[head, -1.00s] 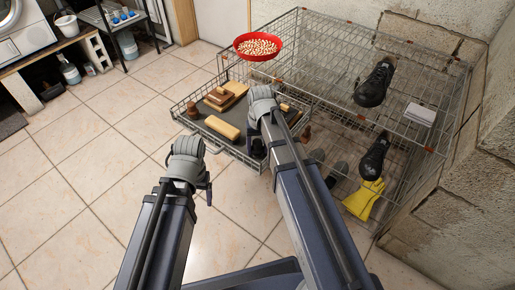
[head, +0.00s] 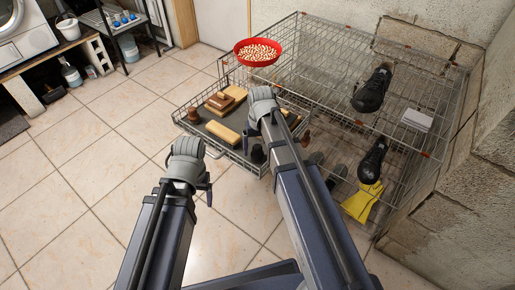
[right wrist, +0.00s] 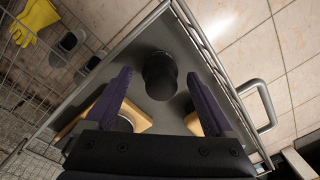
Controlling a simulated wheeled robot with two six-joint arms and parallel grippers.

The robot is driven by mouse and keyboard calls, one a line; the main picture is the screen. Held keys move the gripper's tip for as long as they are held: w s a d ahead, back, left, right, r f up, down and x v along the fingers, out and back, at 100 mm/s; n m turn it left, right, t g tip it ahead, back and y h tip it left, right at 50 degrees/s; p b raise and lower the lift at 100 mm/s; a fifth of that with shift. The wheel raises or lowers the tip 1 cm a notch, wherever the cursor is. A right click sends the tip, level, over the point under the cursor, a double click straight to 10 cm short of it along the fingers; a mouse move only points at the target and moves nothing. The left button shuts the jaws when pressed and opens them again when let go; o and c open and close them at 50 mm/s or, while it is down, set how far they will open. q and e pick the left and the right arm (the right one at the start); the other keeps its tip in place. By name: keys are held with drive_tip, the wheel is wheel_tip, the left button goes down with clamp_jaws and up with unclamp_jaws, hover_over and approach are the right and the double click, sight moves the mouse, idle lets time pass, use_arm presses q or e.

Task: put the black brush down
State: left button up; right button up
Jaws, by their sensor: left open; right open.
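The black brush, a dark upright thing with a round top (right wrist: 160,75), stands on the dark tray of the pulled-out wire drawer (head: 213,148). It sits between the fingertips of my right gripper (right wrist: 159,88), which is open with a gap on both sides of the brush. In the head view a dark shape (head: 258,153) at the drawer's near edge looks like the same brush, partly hidden by my right arm. My left gripper (head: 185,183) is open and empty, over the floor to the left of the drawer.
Tan and brown blocks (head: 223,131) lie on the tray. A red bowl of beige pieces (head: 257,51) stands on the wire rack's top (head: 315,45), with a black shoe (head: 373,88) further right. Another shoe (head: 372,160) and a yellow glove (head: 362,202) are lower.

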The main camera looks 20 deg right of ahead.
sight(259, 146)
drive_tip(key=r+p, duration=0.9)
drive_tip(key=r, duration=0.1)
drive_tip(key=shift+d, duration=0.2)
use_arm(q)
wheel_tip(259, 146, up, 10)
drive_tip(key=shift+f, duration=0.15)
use_arm(e)
drive_tip(key=shift+f, duration=0.15)
